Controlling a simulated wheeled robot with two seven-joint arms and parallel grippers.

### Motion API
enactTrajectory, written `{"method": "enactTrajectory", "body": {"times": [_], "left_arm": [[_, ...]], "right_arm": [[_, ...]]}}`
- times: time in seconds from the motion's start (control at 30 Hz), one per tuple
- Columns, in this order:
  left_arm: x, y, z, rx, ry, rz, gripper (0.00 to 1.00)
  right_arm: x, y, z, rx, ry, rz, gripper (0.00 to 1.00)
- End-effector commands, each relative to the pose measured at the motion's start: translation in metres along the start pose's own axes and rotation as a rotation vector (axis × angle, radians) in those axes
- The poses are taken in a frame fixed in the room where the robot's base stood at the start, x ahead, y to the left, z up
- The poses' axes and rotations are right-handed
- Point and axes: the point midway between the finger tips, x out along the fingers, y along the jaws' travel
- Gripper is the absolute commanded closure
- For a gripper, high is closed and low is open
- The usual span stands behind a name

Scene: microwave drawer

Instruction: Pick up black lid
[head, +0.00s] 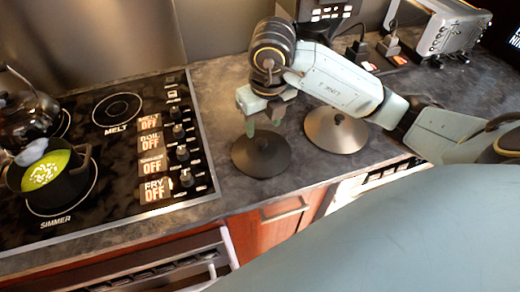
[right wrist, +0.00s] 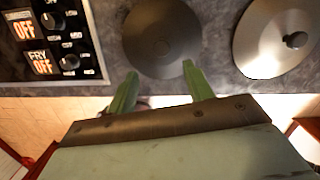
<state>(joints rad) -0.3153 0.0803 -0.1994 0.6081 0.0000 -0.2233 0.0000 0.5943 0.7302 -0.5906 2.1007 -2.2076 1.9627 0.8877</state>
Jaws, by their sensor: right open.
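The black lid (head: 261,160) lies flat on the grey countertop, just right of the stove, in the head view. It also shows in the right wrist view (right wrist: 162,38) at top centre, ahead of the fingertips. My right gripper (head: 262,120) is over the lid from above, its green fingers pointing down. In the right wrist view the two green fingers (right wrist: 160,82) are apart with nothing between them. The fingertips overlap the lid's near edge in that view; whether they touch it I cannot tell. My left gripper is out of view.
A silver lid (head: 336,130) with a black knob lies right of the black lid. The stove (head: 110,115) is at the left, with a black pot (head: 60,183) holding green food and a kettle (head: 28,105). A toaster (head: 435,27) stands at the back right. A wooden drawer (head: 275,222) is below the counter.

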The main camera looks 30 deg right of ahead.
Motion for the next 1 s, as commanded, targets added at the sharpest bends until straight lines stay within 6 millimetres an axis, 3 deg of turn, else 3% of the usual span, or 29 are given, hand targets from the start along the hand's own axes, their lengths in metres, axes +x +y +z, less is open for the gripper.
{"method": "enactTrajectory", "body": {"times": [0.13, 0.4, 0.6, 0.9, 1.0], "left_arm": [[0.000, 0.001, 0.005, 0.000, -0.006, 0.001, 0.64], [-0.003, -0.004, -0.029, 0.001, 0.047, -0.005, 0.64], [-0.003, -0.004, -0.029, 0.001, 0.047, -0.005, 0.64], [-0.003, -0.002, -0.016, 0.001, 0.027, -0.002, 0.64], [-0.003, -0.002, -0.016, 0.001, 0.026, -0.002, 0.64]], "right_arm": [[0.019, 0.000, 0.000, 0.000, 0.002, 0.001, 0.48], [0.044, -0.003, 0.002, 0.001, 0.005, 0.002, 0.48], [0.071, -0.004, 0.004, -0.001, 0.001, 0.001, 0.48], [0.075, -0.004, 0.004, -0.002, -0.001, 0.002, 0.48], [0.075, -0.004, 0.004, -0.002, -0.001, 0.002, 0.61]]}}
